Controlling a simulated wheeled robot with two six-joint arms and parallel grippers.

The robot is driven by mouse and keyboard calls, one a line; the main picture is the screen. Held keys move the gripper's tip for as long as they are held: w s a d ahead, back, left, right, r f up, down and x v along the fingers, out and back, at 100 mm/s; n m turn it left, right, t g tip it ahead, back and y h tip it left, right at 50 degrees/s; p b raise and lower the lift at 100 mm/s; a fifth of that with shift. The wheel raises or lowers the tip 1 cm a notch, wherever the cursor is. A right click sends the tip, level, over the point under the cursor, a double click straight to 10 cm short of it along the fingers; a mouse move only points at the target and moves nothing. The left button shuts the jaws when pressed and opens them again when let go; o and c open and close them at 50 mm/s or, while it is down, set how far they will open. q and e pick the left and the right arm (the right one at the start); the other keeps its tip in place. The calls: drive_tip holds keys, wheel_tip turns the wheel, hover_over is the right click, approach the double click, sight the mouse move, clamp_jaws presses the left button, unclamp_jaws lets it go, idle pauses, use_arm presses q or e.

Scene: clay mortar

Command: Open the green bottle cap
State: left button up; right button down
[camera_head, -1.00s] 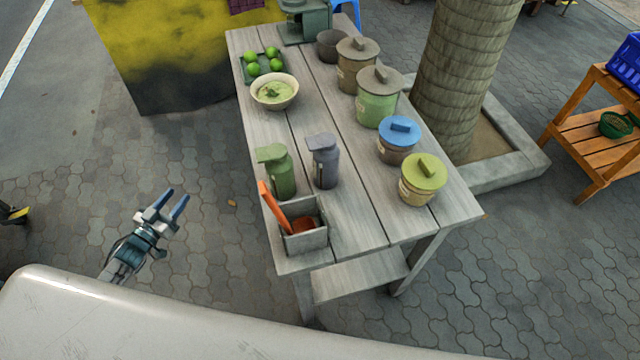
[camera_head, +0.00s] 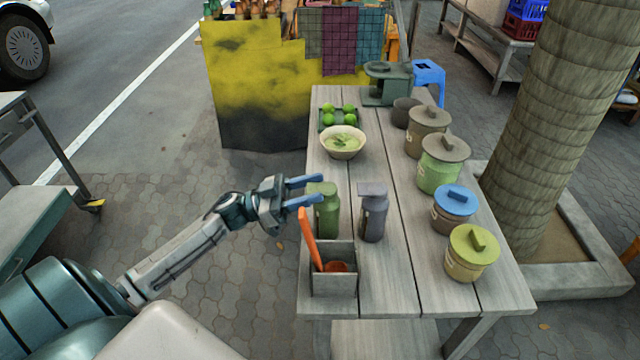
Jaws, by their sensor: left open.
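The green bottle (camera_head: 327,219) stands upright on the grey wooden table, near its left edge. Its green cap (camera_head: 322,189) is on top, partly hidden by a finger of my left gripper. My left gripper (camera_head: 314,191) is open, with its two blue fingers pointing right at cap height. The fingertips overlap the cap in the picture; I cannot tell whether they touch it. My right gripper is out of view.
A grey bottle (camera_head: 373,217) stands close to the right of the green one. A grey box (camera_head: 334,284) with an orange-handled tool is in front. A bowl (camera_head: 342,142) is behind. Several lidded jars, including a blue-lidded one (camera_head: 455,208), line the right side.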

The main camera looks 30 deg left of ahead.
use_arm(q)
drive_tip(key=shift+x, duration=1.1)
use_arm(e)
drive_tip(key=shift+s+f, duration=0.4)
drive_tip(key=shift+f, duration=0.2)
use_arm(q)
drive_tip(key=shift+f, duration=0.1)
drive_tip(key=c, duration=0.6)
drive_tip(key=shift+c, duration=0.2)
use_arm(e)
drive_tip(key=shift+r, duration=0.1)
